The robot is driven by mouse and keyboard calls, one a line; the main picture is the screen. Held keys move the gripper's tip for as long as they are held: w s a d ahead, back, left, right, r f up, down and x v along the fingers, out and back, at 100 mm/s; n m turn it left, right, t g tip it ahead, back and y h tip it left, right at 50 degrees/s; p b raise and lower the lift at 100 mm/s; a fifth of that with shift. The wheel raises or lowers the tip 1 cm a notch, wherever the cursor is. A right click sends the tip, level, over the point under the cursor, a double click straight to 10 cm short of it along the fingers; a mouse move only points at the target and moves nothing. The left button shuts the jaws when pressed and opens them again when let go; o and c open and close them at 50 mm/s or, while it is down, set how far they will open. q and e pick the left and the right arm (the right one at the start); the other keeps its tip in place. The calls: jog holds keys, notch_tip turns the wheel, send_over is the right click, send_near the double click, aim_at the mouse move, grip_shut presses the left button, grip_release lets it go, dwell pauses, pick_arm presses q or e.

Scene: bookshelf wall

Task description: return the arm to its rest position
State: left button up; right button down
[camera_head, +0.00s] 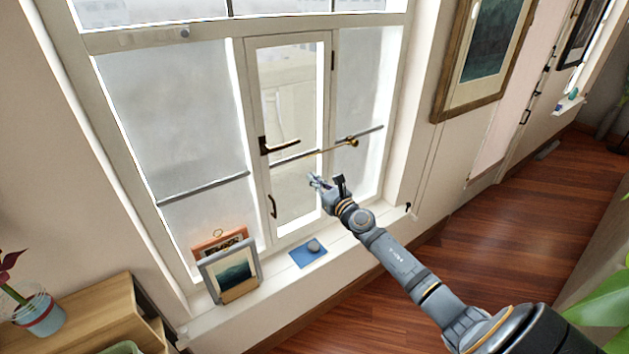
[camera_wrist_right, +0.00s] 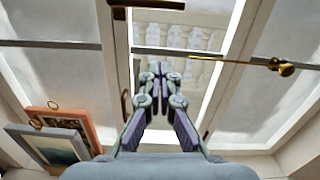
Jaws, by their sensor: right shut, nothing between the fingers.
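My right arm reaches from the lower right of the head view toward the window. Its gripper (camera_head: 316,181) is in front of the lower part of the narrow middle window sash (camera_head: 262,180), above the sill. In the right wrist view the gripper's fingers (camera_wrist_right: 160,70) are together at the tips, with nothing between them. The sash has a dark handle (camera_head: 278,146), which also shows in the wrist view (camera_wrist_right: 150,4). A brass-ended rod (camera_head: 335,146) crosses in front of the window, and it shows at the right of the wrist view (camera_wrist_right: 255,62). My left gripper is not seen.
Framed pictures (camera_head: 230,272) lean on the sill at the left. A wooden cabinet (camera_head: 85,315) with a potted plant (camera_head: 38,312) stands at the lower left. The wooden floor (camera_head: 500,235) at the right is open.

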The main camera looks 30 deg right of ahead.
jog(key=shift+a, duration=0.15)
jog(key=shift+s, duration=0.1)
jog(key=s+d+f+m+g+h, duration=0.1)
jog(key=s+f+m+g, duration=0.2)
jog(key=s+f+m, duration=0.7)
jog(key=s+d+f+m+g+h, duration=0.1)
jog(key=s+f+m+g, duration=0.25)
jog(key=f, duration=1.25)
jog(key=s+f+m+g+h, duration=0.2)
jog(key=s+f+m, duration=0.5)
jog(key=f, duration=0.6)
jog(key=s+a+f+m+g+y, duration=0.1)
jog(key=s+a+f+m+g, duration=0.2)
jog(key=s, duration=0.8)
jog(key=s+a+f+m+g, duration=0.3)
jog(key=s+a+f+m, duration=0.2)
jog(key=s+f+m, duration=0.3)
jog(key=s+a+f+m+g+y, duration=0.1)
jog(key=s+a+f+m+g, duration=0.2)
jog(key=s, duration=1.2)
notch_tip(320, 180, down, 5)
jog(key=shift+s+a+f+m+y, duration=0.1)
jog(key=shift+s+a+m+y, duration=0.25)
jog(key=shift+a+m, duration=0.7)
